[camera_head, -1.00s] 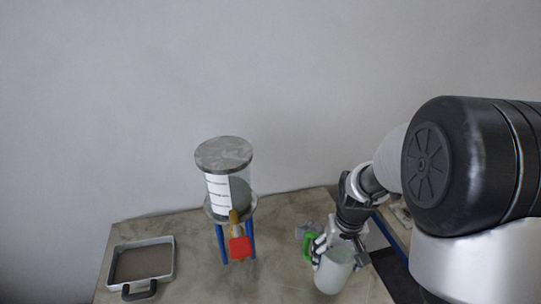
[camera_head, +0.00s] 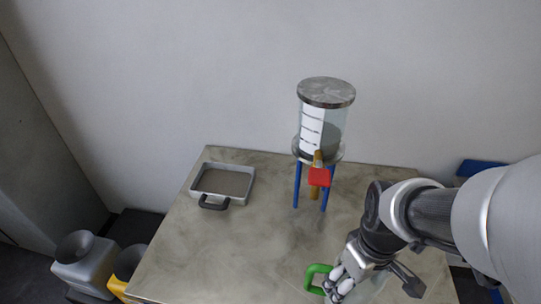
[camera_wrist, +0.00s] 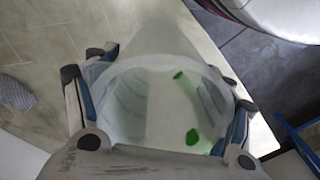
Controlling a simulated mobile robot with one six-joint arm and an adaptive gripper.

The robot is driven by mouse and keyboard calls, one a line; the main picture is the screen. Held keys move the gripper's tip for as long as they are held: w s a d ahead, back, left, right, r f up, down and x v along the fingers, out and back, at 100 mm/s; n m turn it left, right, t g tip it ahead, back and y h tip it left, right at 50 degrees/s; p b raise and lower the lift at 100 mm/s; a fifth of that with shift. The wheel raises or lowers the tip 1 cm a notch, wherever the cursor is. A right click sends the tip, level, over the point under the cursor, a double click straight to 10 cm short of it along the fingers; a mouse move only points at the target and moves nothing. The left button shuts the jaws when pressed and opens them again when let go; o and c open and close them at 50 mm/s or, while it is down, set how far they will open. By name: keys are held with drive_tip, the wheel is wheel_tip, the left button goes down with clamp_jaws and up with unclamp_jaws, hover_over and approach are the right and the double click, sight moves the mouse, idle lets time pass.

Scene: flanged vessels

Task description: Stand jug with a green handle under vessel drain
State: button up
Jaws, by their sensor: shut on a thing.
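The jug is pale and translucent, with a green handle (camera_head: 316,279). My gripper (camera_head: 352,277) is shut on it at the lower right of the head view, over the front part of the table. My arm and gripper hide much of the jug. In the wrist view the jug body (camera_wrist: 165,105) sits between the two fingers, and green patches show at it. The vessel (camera_head: 325,128) is a clear cylinder with a grey flanged lid and a white scale, standing on blue legs. Its brass drain (camera_head: 316,190) with a red lever (camera_head: 319,177) points down in front. The jug is in front of the vessel, apart from it.
A shallow grey tray (camera_head: 249,186) with a black handle stands left of the vessel. The table (camera_head: 235,250) is clear between tray, vessel and jug. Left of the table are a grey container (camera_head: 86,265) and a yellow one (camera_head: 124,268). A wall stands behind.

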drive_tip(key=w+d+f+p, duration=0.1)
drive_tip(key=w+f, duration=0.1)
drive_tip(key=w, duration=0.6)
drive_tip(key=w+d+f+p, duration=0.1)
drive_tip(key=w+d+p, duration=0.1)
drive_tip(key=w, duration=0.7)
drive_tip(key=shift+w+f, duration=0.2)
drive_tip(key=shift+f, duration=0.15)
drive_tip(key=shift+f, duration=0.2)
drive_tip(key=o, duration=1.7)
drive_tip(key=shift+o, duration=0.2)
drive_tip(key=shift+r, duration=0.1)
